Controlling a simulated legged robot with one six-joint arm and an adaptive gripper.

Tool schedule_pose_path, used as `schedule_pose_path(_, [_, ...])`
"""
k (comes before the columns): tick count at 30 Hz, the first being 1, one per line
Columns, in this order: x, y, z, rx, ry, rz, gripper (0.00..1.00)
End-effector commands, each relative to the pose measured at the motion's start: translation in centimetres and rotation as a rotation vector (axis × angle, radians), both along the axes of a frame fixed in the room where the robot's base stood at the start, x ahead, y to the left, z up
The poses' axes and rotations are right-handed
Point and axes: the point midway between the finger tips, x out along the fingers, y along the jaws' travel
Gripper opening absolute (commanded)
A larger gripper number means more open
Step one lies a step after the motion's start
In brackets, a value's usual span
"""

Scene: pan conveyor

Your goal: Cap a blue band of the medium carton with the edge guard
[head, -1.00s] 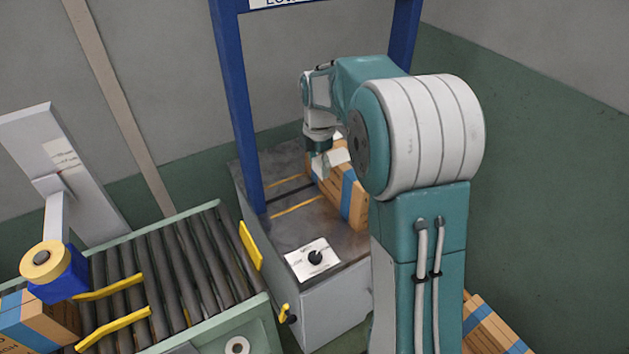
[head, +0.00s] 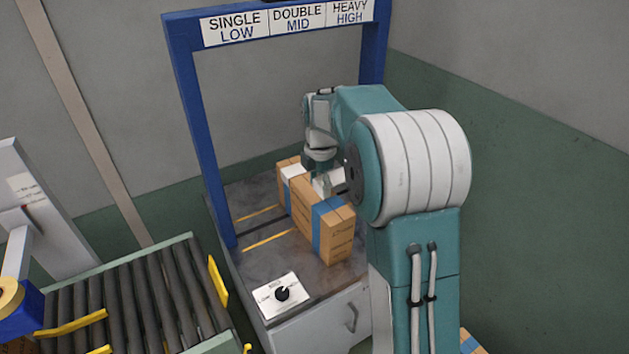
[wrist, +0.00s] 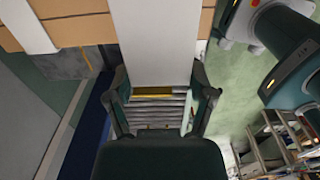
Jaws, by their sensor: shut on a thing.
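The medium carton (head: 335,245) stands on the bench under the blue frame, with blue bands around it. A near blue band (head: 331,207) shows bare on top and side. A white edge guard (head: 293,171) sits over the band at the far end; a white strip on the carton also shows in the wrist view (wrist: 30,25). My gripper (head: 322,178) is shut on another white edge guard (wrist: 160,45), held over the carton's top between the two bands. In the wrist view the carton (wrist: 85,28) lies beyond the guard. Whether they touch I cannot tell.
A blue frame (head: 186,130) with a sign (head: 297,22) rises over the bench (head: 255,250). A dial plate (head: 280,294) lies at the bench's front. A roller conveyor (head: 125,295) with yellow guides is at left. Part of another carton (head: 470,343) shows at lower right.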

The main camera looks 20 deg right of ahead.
Motion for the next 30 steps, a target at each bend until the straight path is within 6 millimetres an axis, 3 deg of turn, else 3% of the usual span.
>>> schedule_pose_path(15, [0.0, 0.3, -4.0, -0.002, 0.002, 0.002, 0.49])
schedule_pose_path(30, [0.0, 0.5, -4.3, -0.004, -0.001, 0.002, 0.49])
